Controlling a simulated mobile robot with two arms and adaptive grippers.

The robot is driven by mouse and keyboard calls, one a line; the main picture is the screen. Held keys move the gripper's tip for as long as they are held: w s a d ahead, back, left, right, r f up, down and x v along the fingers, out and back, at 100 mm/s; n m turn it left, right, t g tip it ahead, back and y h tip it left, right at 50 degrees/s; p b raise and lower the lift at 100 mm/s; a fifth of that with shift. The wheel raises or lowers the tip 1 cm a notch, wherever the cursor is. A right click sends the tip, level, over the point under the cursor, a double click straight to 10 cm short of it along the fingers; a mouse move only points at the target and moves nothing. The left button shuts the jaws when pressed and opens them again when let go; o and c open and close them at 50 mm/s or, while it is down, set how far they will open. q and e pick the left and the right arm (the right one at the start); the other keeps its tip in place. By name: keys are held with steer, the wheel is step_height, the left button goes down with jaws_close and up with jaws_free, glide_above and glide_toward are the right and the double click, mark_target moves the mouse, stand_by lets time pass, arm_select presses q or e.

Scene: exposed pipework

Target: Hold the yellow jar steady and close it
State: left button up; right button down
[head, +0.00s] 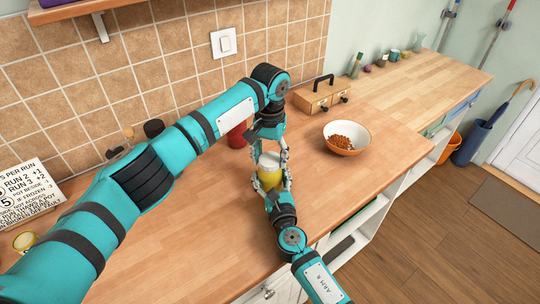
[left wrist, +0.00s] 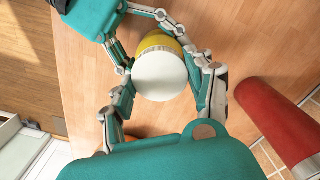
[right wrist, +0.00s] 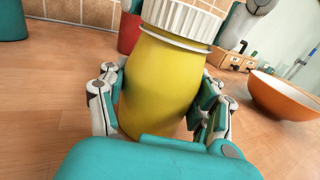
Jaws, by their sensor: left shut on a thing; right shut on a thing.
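The yellow jar (head: 270,180) is upright over the wooden counter, with its white lid (head: 268,160) on top. My right gripper (head: 271,184) is shut on the jar's body, one finger on each side; the right wrist view shows the yellow body (right wrist: 165,85) between the fingers. The ribbed lid (right wrist: 185,18) sits over the mouth, with a pale ring just below it. My left gripper (head: 269,153) comes from above and is shut on the lid; the left wrist view shows the lid's round top (left wrist: 160,76) between its fingers. I cannot tell how tightly the lid sits.
A white and orange bowl (head: 346,138) of brown pieces stands right of the jar. A red container (head: 236,135) stands behind, partly hidden by my left arm. A wooden box with a black handle (head: 322,97) is at the back. The counter's front edge is close to the jar.

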arm_select(q)
steer(key=m, duration=0.6)
steer(key=shift+m, duration=0.4)
steer(key=m, duration=0.4)
steer(key=shift+m, duration=0.3)
steer(key=o, duration=1.3)
steer(key=shift+r, duration=2.25)
